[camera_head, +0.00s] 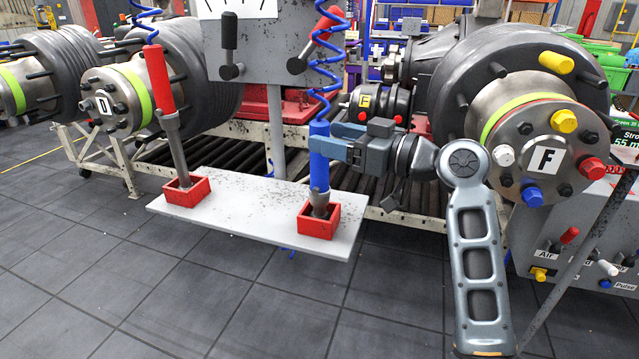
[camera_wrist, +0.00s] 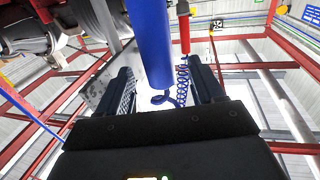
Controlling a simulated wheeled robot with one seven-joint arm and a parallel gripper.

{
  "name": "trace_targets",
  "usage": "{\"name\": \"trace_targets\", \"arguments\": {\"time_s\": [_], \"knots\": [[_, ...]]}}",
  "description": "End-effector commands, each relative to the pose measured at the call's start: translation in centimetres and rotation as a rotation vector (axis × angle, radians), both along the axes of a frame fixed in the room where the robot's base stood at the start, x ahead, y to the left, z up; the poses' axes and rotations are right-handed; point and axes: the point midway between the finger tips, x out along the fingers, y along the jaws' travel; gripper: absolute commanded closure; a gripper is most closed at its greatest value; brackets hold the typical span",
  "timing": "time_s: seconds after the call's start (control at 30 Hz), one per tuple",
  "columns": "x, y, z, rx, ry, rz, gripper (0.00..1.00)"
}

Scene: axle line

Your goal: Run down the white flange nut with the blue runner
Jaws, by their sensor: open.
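The blue runner (camera_head: 319,165) stands upright in a red holder (camera_head: 318,221) at the right end of a grey shelf, its coiled blue cord rising from its top. My gripper (camera_head: 326,141) is open at the runner's upper body. In the wrist view the runner (camera_wrist: 150,40) shows between the two open fingers (camera_wrist: 163,80); whether either touches it I cannot tell. The white flange nut (camera_head: 503,155) is on the left side of the hub face marked F (camera_head: 545,160), to the right of my arm. Yellow, red and blue nuts sit on the same face.
A red runner (camera_head: 160,80) stands in another red holder (camera_head: 187,191) at the shelf's left end. A grey panel with levers (camera_head: 262,45) hangs behind. A hub marked D (camera_head: 105,103) is at left. A control box (camera_head: 570,255) stands below hub F. The front floor is clear.

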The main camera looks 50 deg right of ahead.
Motion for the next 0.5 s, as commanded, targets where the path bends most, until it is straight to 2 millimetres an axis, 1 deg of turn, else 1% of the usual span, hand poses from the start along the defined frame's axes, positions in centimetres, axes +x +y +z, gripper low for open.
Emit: {"name": "trace_targets", "arguments": {"time_s": [0.13, 0.3, 0.4, 0.5], "knots": [[1.8, 0.2, 0.3, 0.002, 0.001, 0.001, 0.33], [4.2, 0.5, 0.1, 0.001, 0.001, 0.000, 0.33], [4.9, 0.6, 0.0, 0.001, 0.000, -0.001, 0.33], [5.1, 0.6, -0.1, 0.000, 0.000, -0.001, 0.33]]}}
